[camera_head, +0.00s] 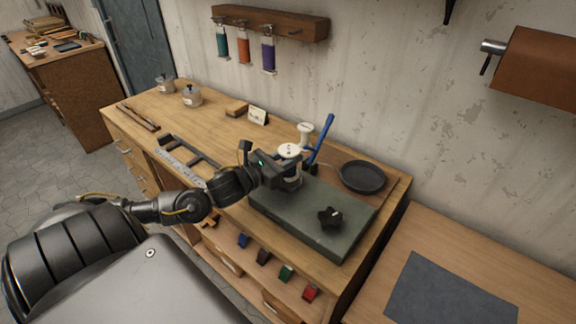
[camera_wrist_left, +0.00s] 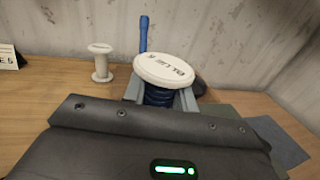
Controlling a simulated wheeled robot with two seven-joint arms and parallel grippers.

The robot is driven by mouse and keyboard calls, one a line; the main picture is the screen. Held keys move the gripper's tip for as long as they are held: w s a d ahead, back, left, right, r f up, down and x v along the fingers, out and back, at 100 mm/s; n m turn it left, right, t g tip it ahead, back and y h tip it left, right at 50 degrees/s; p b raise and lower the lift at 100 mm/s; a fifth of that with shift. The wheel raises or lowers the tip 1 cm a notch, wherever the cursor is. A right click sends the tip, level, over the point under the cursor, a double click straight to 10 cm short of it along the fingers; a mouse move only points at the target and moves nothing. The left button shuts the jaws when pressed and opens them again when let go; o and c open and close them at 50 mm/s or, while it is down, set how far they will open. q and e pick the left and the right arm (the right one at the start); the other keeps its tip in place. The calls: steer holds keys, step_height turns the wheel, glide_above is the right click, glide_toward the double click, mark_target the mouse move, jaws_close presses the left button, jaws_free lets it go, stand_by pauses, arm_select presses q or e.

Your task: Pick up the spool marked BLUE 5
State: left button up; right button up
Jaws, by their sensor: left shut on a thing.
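The spool marked BLUE 5 (camera_head: 289,150) has a white top flange and dark blue thread. In the left wrist view its lettered white top (camera_wrist_left: 164,70) faces the camera, slightly tilted in the picture. My left gripper (camera_head: 290,174) is shut around the thread below that flange, with a grey finger on each side in the wrist view (camera_wrist_left: 160,97). The gripper hides the spool's lower part, so I cannot tell whether it touches the surface below. A small card (camera_wrist_left: 8,57) ends in "E 5". My right gripper is not in view.
A bare white spool (camera_head: 305,129) and a blue-handled tool (camera_head: 322,138) stand close behind. A green box-like block (camera_head: 310,212) bears a black star knob (camera_head: 330,217). A dark round dish (camera_head: 362,177) lies to the right. A metal-edged frame (camera_head: 190,155) lies left on the bench.

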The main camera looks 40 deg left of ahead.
arm_select(q)
steer(key=s+a+r+p, duration=0.3)
steer(key=s+a+r, duration=0.4)
steer(key=s+r, duration=0.3)
steer(key=shift+s+p, duration=0.3)
steer(key=shift+s, duration=0.8)
